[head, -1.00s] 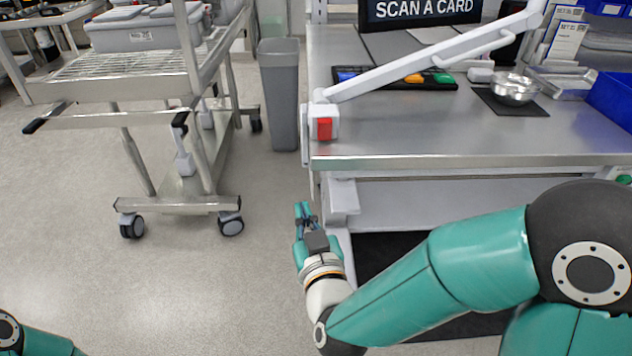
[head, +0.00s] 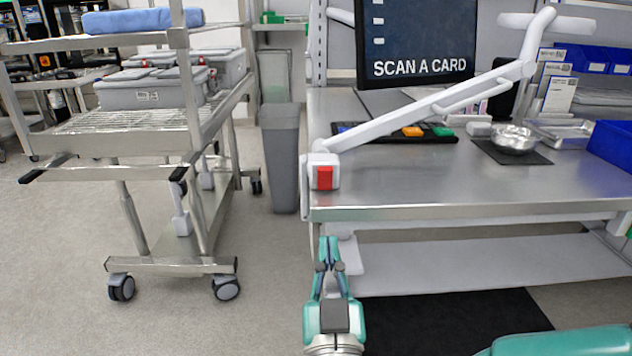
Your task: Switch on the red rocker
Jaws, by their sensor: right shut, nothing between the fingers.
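The red rocker (head: 324,177) sits on the front of a small white switch box (head: 332,160) at the left front corner of the steel table. I cannot tell from its look whether it is on or off. My right gripper (head: 328,241) is below the rocker and the table edge, pointing up and forward, apart from both. Its fingers are closed together with nothing between them. My left gripper is out of view.
The steel table (head: 440,190) holds a white jointed arm (head: 440,100), a button panel (head: 385,133) and a metal bowl (head: 514,139). A wire cart (head: 180,265) stands left, with a grey bin (head: 280,160) behind. Floor between cart and table is clear.

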